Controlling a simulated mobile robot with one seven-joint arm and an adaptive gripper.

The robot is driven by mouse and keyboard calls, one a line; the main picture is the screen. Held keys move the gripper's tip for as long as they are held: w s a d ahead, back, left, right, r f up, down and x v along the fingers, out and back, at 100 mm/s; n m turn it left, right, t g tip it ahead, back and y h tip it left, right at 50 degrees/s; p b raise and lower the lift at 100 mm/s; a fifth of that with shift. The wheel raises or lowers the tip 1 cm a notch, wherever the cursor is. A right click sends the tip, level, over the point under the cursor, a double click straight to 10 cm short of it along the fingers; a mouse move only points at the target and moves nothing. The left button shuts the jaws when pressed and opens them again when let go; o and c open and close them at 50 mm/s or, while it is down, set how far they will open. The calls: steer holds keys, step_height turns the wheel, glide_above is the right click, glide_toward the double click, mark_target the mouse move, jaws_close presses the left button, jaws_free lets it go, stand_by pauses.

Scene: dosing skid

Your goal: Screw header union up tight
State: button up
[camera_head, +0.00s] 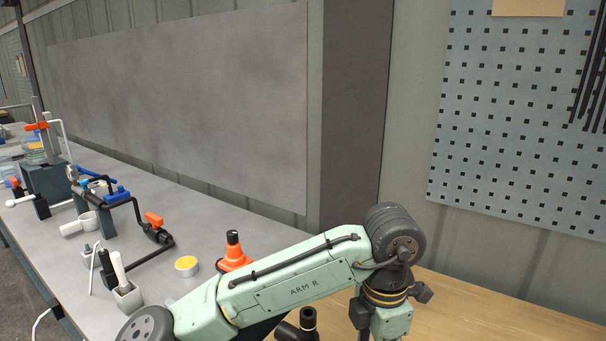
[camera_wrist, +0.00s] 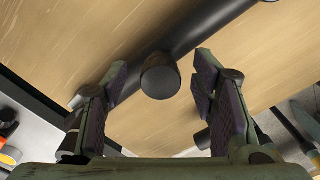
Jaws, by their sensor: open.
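In the wrist view my gripper (camera_wrist: 162,70) is open, with one finger on each side and visible gaps to a dark round fitting (camera_wrist: 160,80). This fitting is a short black cylinder seen end-on. It stands out from a black pipe (camera_wrist: 205,28) that runs diagonally over pale wood. I cannot tell for sure that it is the header union, nor how tightly it is screwed. In the head view a black pipe fitting (camera_head: 308,319) shows partly behind my arm at the bottom. My gripper's fingers are cut off below that view.
An orange cone-like piece with a black top (camera_head: 235,252) and a yellow-topped tin (camera_head: 186,265) stand on the grey bench (camera_head: 205,228). Black piping with an orange-handled valve (camera_head: 155,220) lies farther left. The wooden top (camera_head: 480,310) at right looks clear.

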steer(key=shift+r, duration=3.1)
steer(key=shift+c, duration=0.6)
